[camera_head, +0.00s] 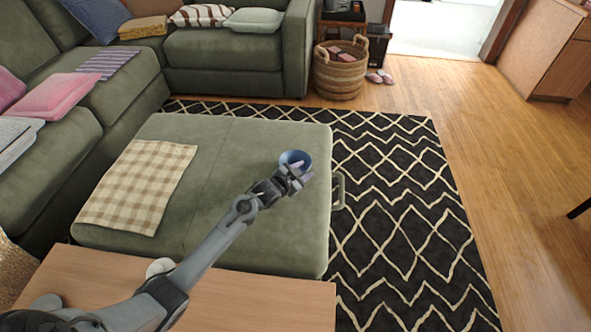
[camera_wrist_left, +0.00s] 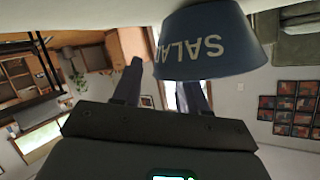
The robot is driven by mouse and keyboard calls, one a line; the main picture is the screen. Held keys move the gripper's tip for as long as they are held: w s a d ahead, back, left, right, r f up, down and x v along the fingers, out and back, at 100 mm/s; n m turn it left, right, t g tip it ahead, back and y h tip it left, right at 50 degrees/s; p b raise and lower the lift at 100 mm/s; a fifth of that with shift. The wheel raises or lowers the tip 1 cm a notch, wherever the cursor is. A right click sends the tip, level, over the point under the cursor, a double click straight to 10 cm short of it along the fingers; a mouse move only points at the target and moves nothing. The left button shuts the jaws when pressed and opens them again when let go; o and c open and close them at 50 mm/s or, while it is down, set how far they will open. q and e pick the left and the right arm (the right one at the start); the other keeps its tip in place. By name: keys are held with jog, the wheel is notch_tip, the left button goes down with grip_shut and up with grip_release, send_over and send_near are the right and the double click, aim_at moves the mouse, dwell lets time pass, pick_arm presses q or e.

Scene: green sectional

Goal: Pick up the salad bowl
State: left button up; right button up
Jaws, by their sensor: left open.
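The salad bowl (camera_head: 294,157) is a small blue bowl near the right side of the green ottoman (camera_head: 250,145). In the left wrist view, which is upside down, the bowl (camera_wrist_left: 208,42) shows pale lettering beginning "SALA". My left gripper (camera_head: 298,176) is at the bowl's near side and covers part of it in the head view. In the left wrist view its two fingers (camera_wrist_left: 163,84) are spread apart. The bowl overlaps the tip area of the right-hand finger; I cannot tell whether they touch. My right gripper is not in view.
A checked cloth (camera_head: 140,185) lies on the ottoman's left side. A wooden table (camera_head: 240,300) stands in front, under my left arm. Green sofas (camera_head: 225,50) border the left and back. A patterned rug (camera_head: 400,190) and bare floor (camera_head: 500,150) lie to the right.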

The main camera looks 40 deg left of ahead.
pick_arm(q)
jog(key=shift+s, duration=0.1)
grip_shut()
jog(key=shift+r, duration=0.1)
dwell(0.5)
